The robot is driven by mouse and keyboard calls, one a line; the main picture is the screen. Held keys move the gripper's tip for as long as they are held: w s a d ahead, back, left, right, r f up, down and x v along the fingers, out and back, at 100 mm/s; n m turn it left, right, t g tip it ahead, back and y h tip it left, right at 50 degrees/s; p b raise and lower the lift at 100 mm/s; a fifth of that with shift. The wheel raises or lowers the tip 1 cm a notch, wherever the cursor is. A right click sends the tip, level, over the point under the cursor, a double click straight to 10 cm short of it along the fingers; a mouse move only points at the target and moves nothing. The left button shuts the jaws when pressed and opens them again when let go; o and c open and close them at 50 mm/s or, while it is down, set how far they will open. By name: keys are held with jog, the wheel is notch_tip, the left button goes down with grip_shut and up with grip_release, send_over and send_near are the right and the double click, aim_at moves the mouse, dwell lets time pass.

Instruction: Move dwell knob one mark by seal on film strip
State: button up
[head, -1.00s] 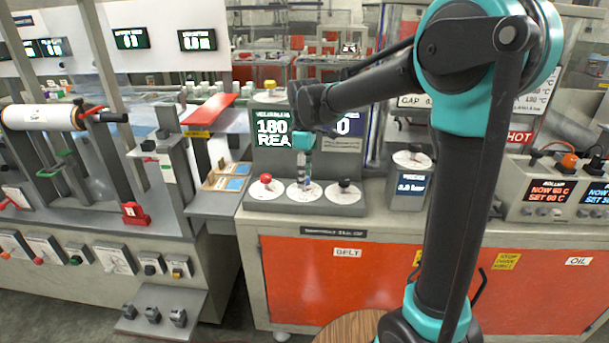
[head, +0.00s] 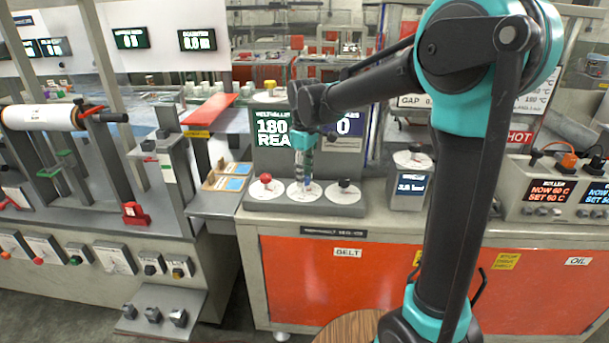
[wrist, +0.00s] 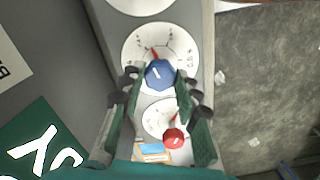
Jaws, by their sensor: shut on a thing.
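The blue knob (wrist: 160,74) stands on the middle white dial (wrist: 180,38) of the welder panel. In the wrist view my gripper (wrist: 160,90) has its fingers on both sides of the blue knob, shut on it. A red pointer shows at the knob's edge, among the dial's marks, which are too small to read. In the head view my gripper (head: 304,180) reaches down over the middle dial and mostly hides the knob. The film strip (wrist: 152,150) may be the small blue and tan piece beyond the red knob, but I cannot tell.
A red knob (head: 265,178) is on the left dial and a black knob (head: 344,183) on the right dial, both close to my gripper. The welder display (head: 270,140) stands behind. A white-topped canister (head: 411,160) stands to the right.

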jog(key=m, duration=0.4)
jog(key=shift+m, duration=0.3)
jog(key=m, duration=0.4)
jog(key=shift+m, duration=0.3)
jog(key=o, duration=1.2)
jog(key=shift+c, duration=0.2)
notch_tip(320, 180, up, 12)
